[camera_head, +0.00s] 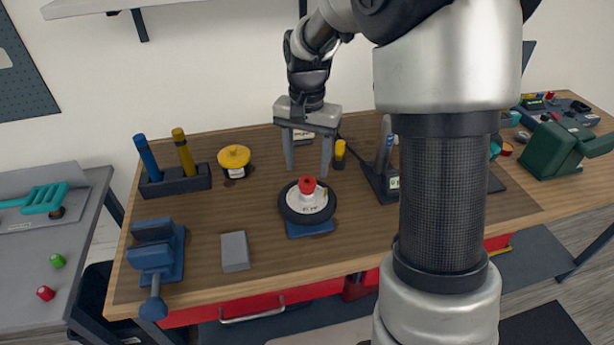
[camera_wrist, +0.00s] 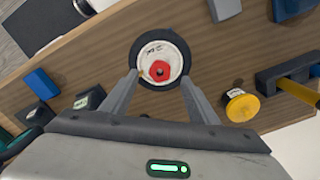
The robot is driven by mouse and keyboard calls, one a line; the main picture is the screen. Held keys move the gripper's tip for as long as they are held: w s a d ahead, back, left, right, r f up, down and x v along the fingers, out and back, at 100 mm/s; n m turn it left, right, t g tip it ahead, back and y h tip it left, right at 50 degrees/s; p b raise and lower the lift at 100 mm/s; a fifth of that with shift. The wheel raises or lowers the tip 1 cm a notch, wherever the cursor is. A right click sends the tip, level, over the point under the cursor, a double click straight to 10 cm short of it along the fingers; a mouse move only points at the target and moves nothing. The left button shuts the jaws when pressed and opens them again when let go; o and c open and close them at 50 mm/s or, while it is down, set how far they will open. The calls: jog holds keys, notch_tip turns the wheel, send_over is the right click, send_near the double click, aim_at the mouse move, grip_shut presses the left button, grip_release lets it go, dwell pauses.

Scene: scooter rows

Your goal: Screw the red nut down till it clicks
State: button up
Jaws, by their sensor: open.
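The red nut (camera_head: 307,185) sits at the centre of a white-faced disc with a black rim (camera_head: 289,213), which rests on a blue base (camera_head: 311,230) on the workbench. In the wrist view the red nut (camera_wrist: 159,69) shows between and beyond the fingertips, with a dark hole at its middle. My gripper (camera_head: 307,172) is open and empty, pointing down just behind and above the disc. In the wrist view my gripper (camera_wrist: 158,75) has its two fingers well apart, near the disc's edge. I cannot tell whether a finger touches the disc.
On the wooden bench (camera_head: 210,260) are a blue vise (camera_head: 155,252), a grey block (camera_head: 235,251), a yellow-topped jar (camera_head: 234,158) and a rack of screwdrivers (camera_head: 175,181). A small yellow bottle (camera_head: 339,153) and a dark stand (camera_head: 383,183) are right of my gripper.

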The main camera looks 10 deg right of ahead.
aim_at(308, 177)
jog(key=shift+f, duration=2.3)
jog(key=c, duration=1.1)
jog(key=m, duration=0.5)
jog(key=shift+m, duration=0.4)
jog(key=m+p, duration=0.1)
jog(key=m, duration=0.4)
jog(key=shift+r, duration=0.1)
jog(key=m+p, duration=0.2)
jog(key=m, duration=0.4)
jog(key=shift+p, duration=0.35)
jog(key=m+p, duration=0.2)
jog(key=m, duration=0.1)
jog(key=shift+m, duration=0.4)
jog(key=shift+s+m+p, duration=0.1)
jog(key=shift+m+p, duration=0.45)
jog(key=shift+m, duration=0.05)
